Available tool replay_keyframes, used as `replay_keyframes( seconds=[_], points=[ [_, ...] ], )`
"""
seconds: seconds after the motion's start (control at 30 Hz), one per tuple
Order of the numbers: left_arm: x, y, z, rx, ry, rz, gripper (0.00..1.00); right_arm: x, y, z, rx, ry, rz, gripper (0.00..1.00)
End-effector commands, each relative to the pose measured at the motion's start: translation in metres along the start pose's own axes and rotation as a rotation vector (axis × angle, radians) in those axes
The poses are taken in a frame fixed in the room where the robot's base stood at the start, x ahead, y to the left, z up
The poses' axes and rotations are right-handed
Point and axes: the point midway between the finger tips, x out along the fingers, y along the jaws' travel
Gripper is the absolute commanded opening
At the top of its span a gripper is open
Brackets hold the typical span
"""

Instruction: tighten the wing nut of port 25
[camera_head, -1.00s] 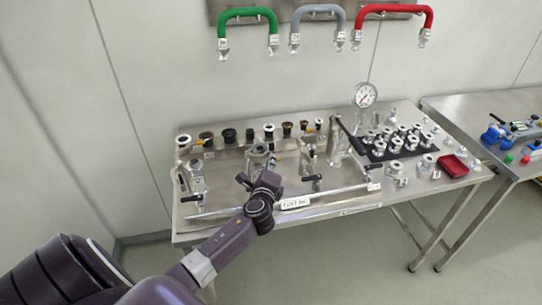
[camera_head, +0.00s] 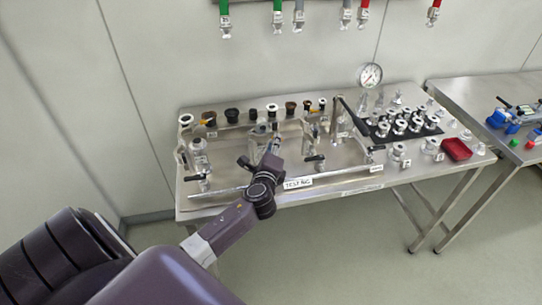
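My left gripper (camera_head: 274,146) is over the front of the test rig on the steel bench (camera_head: 345,197). Its fingers are small and partly hidden by its own wrist, so I cannot tell whether they are open or shut. Metal port fittings stand on the rig: one at the left (camera_head: 198,155), one just behind my gripper (camera_head: 258,140), and one to its right (camera_head: 312,135). Port numbers and wing nuts are too small to read or make out, so I cannot tell which is port 25. My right gripper is not in view.
A pressure gauge (camera_head: 370,75) rises behind the rig. A black mat (camera_head: 436,129) with several metal fittings and a red tray (camera_head: 456,149) are at the right. A second table (camera_head: 470,100) stands further right.

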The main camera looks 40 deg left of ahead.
Motion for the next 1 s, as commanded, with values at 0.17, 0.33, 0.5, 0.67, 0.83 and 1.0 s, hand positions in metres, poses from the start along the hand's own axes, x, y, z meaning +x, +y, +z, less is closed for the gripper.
replay_keyframes(
  seconds=[0.17,0.33,0.5,0.67,0.83,1.0],
  points=[
    [-0.037,0.001,-0.001,-0.002,0.004,0.001,0.23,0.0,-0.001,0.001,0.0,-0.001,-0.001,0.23],
    [-0.071,0.002,-0.001,-0.002,0.003,0.002,0.23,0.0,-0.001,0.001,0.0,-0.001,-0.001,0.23],
    [-0.093,0.001,-0.001,-0.002,0.003,0.002,0.23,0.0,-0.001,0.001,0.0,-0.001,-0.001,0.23],
    [-0.101,0.001,-0.001,-0.001,0.001,0.001,0.23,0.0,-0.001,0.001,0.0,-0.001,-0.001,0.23],
    [-0.102,0.001,0.0,0.0,0.001,0.001,0.23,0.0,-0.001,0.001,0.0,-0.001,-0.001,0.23],
    [-0.1,0.001,-0.002,-0.012,-0.001,-0.001,0.34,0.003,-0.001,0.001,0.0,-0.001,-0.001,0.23]
  ],
)
